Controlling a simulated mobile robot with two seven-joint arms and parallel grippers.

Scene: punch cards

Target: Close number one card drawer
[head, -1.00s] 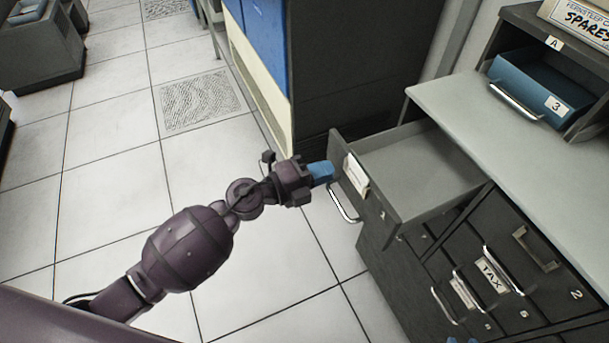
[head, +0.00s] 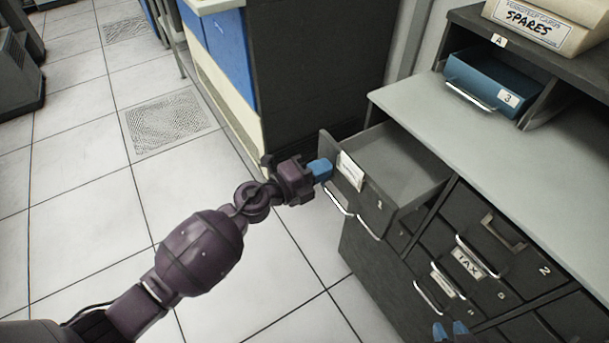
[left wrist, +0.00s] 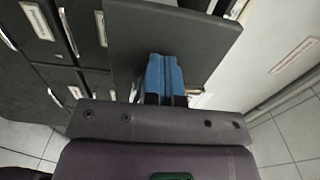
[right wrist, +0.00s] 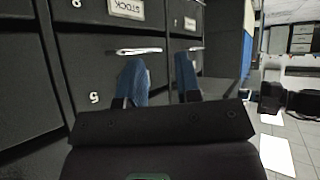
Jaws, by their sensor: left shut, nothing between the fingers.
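The number one card drawer (head: 378,203) is a dark grey drawer at the top left of the cabinet, partly pulled out. It looks empty where its inside shows. Its front has a white label, a "1" and a metal handle. My left gripper (head: 321,170) is shut, with its blue fingertips against or very close to the upper outer face of the drawer front. The left wrist view also shows the shut fingers (left wrist: 164,75) against the dark panel. My right gripper (right wrist: 158,80) is open and empty in front of lower drawers; its blue fingertips show at the head view's bottom edge (head: 450,332).
The grey cabinet top (head: 470,150) is clear near the drawer. A blue tray marked 3 (head: 490,82) sits in a shelf with a SPARES box (head: 535,22) above. Closed drawers with handles, including TAX (head: 468,262), lie below. Tiled floor at left is open.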

